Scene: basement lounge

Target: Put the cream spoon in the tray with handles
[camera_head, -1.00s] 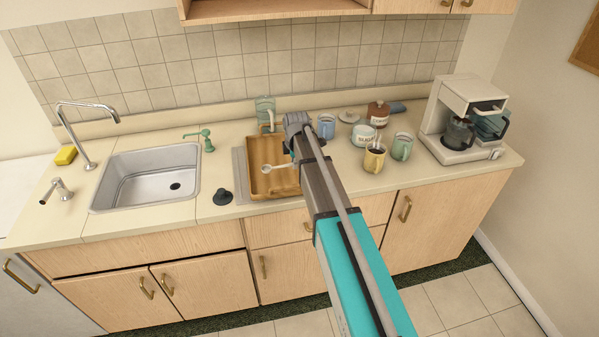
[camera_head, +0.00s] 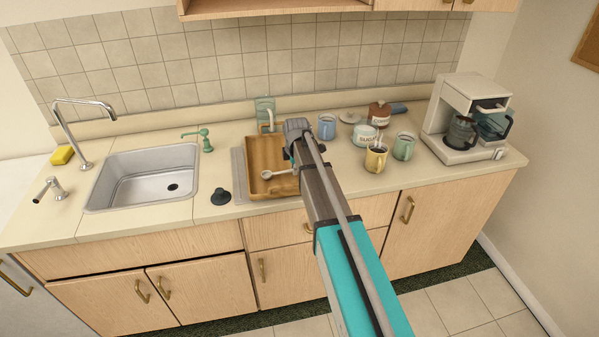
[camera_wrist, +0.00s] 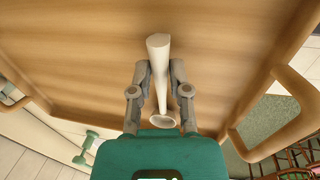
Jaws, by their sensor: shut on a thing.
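My gripper (camera_wrist: 160,76) is shut on the cream spoon (camera_wrist: 158,50) in the wrist view, with a finger on each side of its handle. In the head view the spoon (camera_head: 277,173) shows left of the gripper, over the wooden tray. The tray with handles (camera_head: 260,145) stands on the counter between the sink and the mugs. Its wooden floor (camera_wrist: 75,45) fills most of the wrist view below the spoon, and a loop handle shows at the right. I cannot tell whether the spoon touches the tray. My arm hides the tray's right side in the head view.
A dark stopper (camera_head: 221,196) and the sink (camera_head: 145,178) are left of the tray. A blue mug (camera_head: 327,126), a yellow mug (camera_head: 376,158), a green mug (camera_head: 404,146) and a sugar pot (camera_head: 365,135) stand to the right. A coffee maker (camera_head: 465,120) is farther right.

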